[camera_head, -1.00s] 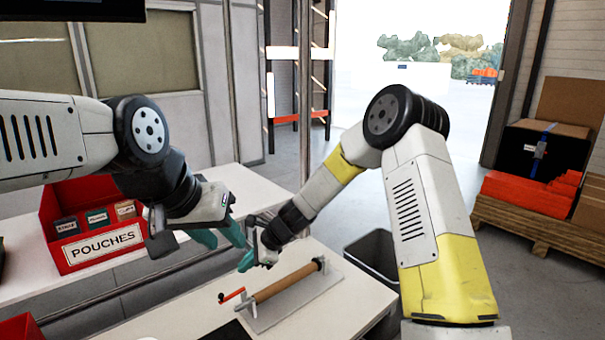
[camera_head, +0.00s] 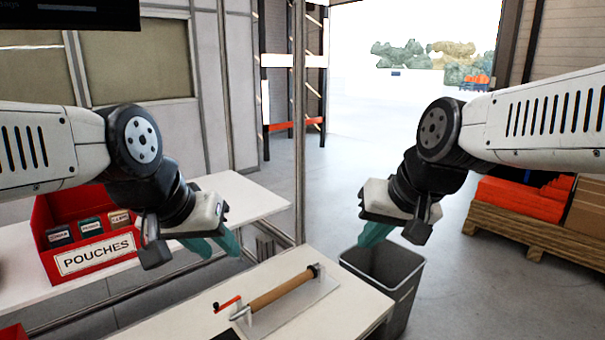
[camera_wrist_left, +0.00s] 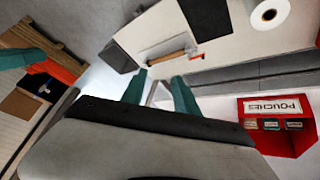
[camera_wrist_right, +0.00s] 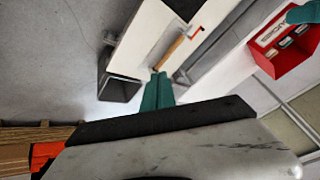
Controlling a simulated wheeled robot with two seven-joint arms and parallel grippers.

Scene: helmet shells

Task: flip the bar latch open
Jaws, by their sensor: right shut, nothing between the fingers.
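The fixture on the white table has a wooden bar (camera_head: 282,288) lying across a light plate (camera_head: 308,302). A small red lever, the likely latch (camera_head: 228,303), sits at the bar's left end and sticks out to the left. The bar also shows in the left wrist view (camera_wrist_left: 167,58) and the right wrist view (camera_wrist_right: 174,48). My left gripper (camera_head: 216,252) is open and empty, above and behind the table's far edge; its two teal fingers stand apart. My right gripper (camera_head: 366,240) is shut and empty, right of the fixture, above the grey bin.
A grey bin (camera_head: 408,285) stands on the floor right of the white table (camera_head: 345,318). A red pouches box (camera_head: 105,262) sits on a second bench at the left. A pallet (camera_head: 515,238) with orange goods is at the right. A white roll (camera_wrist_left: 270,14) lies on the table.

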